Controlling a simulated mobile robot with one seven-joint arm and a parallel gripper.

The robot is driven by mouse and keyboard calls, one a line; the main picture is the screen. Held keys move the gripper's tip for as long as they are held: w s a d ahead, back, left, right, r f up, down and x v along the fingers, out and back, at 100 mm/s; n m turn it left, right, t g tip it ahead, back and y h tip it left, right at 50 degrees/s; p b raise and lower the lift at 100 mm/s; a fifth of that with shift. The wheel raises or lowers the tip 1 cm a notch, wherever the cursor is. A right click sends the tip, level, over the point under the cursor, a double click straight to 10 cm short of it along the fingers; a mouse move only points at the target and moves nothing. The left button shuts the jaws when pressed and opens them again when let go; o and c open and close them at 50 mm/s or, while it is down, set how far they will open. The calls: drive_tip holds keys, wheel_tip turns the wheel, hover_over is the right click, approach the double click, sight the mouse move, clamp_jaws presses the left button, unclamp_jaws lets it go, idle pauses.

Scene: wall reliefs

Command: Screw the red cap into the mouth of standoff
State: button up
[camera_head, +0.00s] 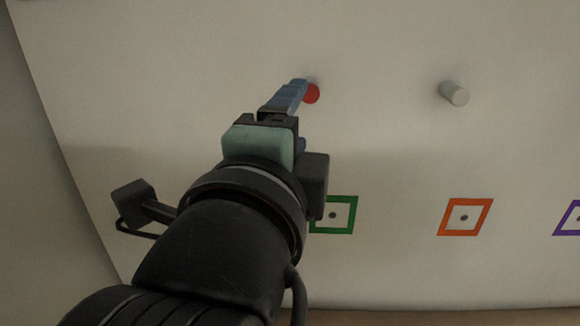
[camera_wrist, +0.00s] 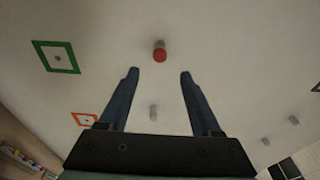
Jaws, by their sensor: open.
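The red cap (camera_wrist: 159,57) sits at the outer end of a grey standoff (camera_wrist: 159,43) on the wall, just beyond my fingertips in the wrist view. How deep the cap sits in the mouth cannot be told. My gripper (camera_wrist: 159,74) is open, its two blue fingers apart, with nothing between the tips. In the wrist view the cap lines up with the middle of the gap. In the head view the red cap (camera_head: 313,93) shows beside one blue fingertip, which partly covers it; the other finger is mostly hidden.
A bare grey standoff (camera_head: 456,94) sticks out of the wall to the right. Green (camera_head: 333,228), orange (camera_head: 464,233) and purple (camera_head: 568,220) frames with dark central dots lie lower on the wall. More grey pegs (camera_wrist: 294,120) show at right in the wrist view.

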drive_tip(key=shift+s+a+b, duration=0.15)
drive_tip(key=shift+s+b, duration=1)
drive_tip(key=shift+b, duration=0.05)
drive_tip(key=shift+s+a+b, duration=0.15)
drive_tip(key=shift+s+b, duration=1)
